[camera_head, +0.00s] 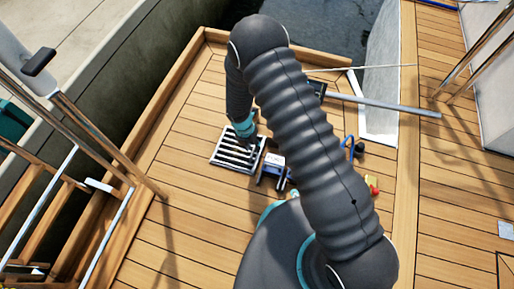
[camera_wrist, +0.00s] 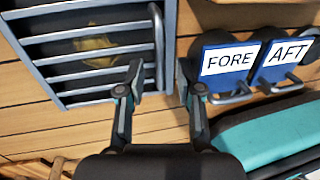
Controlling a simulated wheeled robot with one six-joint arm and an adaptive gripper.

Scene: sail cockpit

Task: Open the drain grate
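The drain grate (camera_head: 224,157) is a grey metal frame with dark slots between parallel bars, set in the wooden deck. In the wrist view the grate (camera_wrist: 62,66) fills the upper left, and a yellowish-brown patch shows behind its bars. A thin grey handle-like bar (camera_wrist: 158,45) stands at its right edge. My gripper (camera_wrist: 160,78) is open and empty, its fingers on either side of that edge in the picture. I cannot tell whether the left finger touches the grate. In the head view my gripper is over the grate's right part, partly hidden by my arm.
Two blue blocks with handles, labelled FORE (camera_wrist: 230,62) and AFT (camera_wrist: 284,60), stand close to the right of the grate. A tiller-like grey bar (camera_head: 385,104) lies farther back. Wooden coaming (camera_head: 160,110) edges the deck at left. Bare planks (camera_head: 165,235) lie in front.

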